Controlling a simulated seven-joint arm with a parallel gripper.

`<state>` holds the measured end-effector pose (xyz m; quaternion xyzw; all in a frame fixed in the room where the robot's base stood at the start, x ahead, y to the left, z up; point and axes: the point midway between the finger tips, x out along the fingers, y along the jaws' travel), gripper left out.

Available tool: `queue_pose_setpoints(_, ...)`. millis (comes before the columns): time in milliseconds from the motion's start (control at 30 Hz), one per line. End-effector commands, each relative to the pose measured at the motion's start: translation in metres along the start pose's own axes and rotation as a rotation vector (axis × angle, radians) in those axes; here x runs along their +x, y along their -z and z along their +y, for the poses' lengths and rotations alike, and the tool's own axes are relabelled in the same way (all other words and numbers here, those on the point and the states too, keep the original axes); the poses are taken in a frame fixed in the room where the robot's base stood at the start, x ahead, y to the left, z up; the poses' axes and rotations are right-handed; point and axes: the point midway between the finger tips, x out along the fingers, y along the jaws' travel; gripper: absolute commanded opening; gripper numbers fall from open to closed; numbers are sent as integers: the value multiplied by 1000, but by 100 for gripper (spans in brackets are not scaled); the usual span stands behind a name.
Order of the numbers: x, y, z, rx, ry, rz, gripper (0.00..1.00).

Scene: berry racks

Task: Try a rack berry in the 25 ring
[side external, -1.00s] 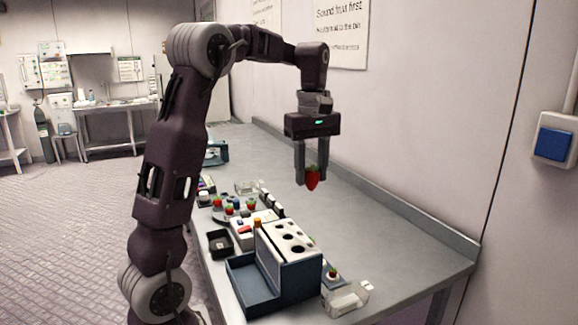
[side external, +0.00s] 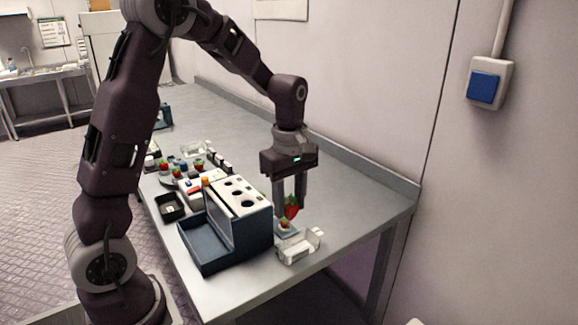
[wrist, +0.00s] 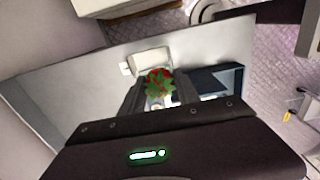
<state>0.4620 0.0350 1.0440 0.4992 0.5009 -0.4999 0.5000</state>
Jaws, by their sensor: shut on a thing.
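My gripper (side external: 290,205) is shut on a red strawberry (side external: 292,209) and holds it in the air at the right side of the ring block. In the wrist view the held berry (wrist: 160,82) shows its green leaves between the fingers. The block (side external: 247,232) has a light top with several round holes (side external: 238,193); the numbers on the rings are too small to read. A smaller berry (side external: 285,223) sits on a small pale stand just below the held one. Several more berries (side external: 198,164) stand on the rack behind the block.
A clear box (side external: 300,247) lies in front of the small stand near the table's front edge. A blue tray (side external: 205,245) adjoins the block, and a black dish (side external: 170,207) is to its left. The table along the wall is bare.

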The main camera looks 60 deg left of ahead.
Motion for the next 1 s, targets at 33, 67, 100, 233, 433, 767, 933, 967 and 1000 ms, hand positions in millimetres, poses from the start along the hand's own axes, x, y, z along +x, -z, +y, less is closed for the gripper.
queue_pose_setpoints(33, 12, 0, -1, 0, 5, -1, 30)
queue_pose_setpoints(67, 20, 0, -1, 0, 5, -1, 30)
queue_pose_setpoints(100, 26, 0, -1, 0, 3, -1, 30)
queue_pose_setpoints(233, 38, 0, 0, 0, 0, 0, 30)
queue_pose_setpoints(433, 59, 0, 0, 1, 1, -1, 30)
queue_pose_setpoints(767, 87, 0, 0, 1, -1, 0, 30)
queue_pose_setpoints(933, 90, 0, 1, 1, -2, 0, 30)
queue_pose_setpoints(967, 90, 0, 1, 1, -2, 0, 30)
queue_pose_setpoints(1000, 90, 0, 1, 1, -2, 0, 30)
